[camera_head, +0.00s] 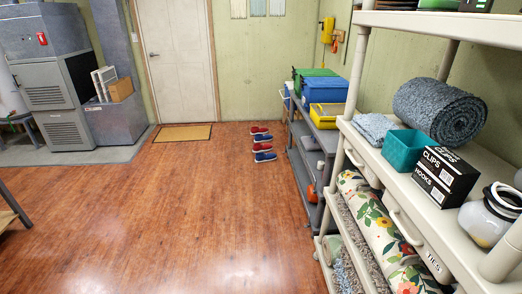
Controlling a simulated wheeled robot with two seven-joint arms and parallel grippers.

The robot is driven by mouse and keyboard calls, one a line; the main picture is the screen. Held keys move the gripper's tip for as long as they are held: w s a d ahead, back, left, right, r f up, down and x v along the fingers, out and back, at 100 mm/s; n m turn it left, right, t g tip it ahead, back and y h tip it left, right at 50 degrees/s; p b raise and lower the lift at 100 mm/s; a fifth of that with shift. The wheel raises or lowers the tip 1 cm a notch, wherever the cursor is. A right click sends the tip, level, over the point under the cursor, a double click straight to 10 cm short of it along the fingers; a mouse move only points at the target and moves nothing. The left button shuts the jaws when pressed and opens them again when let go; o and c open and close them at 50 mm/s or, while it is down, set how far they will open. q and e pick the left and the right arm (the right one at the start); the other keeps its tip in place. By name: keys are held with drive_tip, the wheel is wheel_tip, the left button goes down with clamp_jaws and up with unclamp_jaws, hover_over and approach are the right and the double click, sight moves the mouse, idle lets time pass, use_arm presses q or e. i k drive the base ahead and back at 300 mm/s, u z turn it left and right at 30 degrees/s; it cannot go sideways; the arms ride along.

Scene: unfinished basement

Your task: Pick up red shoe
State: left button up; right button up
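A pair of red shoes lies on the wooden floor near the far wall, one red shoe (260,130) just behind the other red shoe (263,138). A pair of blue shoes lies directly in front of them, one blue shoe (262,147) behind the other (265,157). The shoes are small in view and sit close together in a column, left of the grey shelf. Neither of my grippers is in view.
A grey shelf (305,171) with bins stands just right of the shoes. A cream shelf (478,190) with a rolled rug, boxes and a jar fills the right side. A doormat (184,133) lies before the white door (177,60). The central floor (190,215) is clear.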

sight(257, 148)
drive_tip(key=u, duration=0.15)
drive_tip(key=i, duration=0.5)
drive_tip(key=u, duration=0.5)
drive_tip(key=i, duration=4.75)
drive_tip(key=z, duration=0.9)
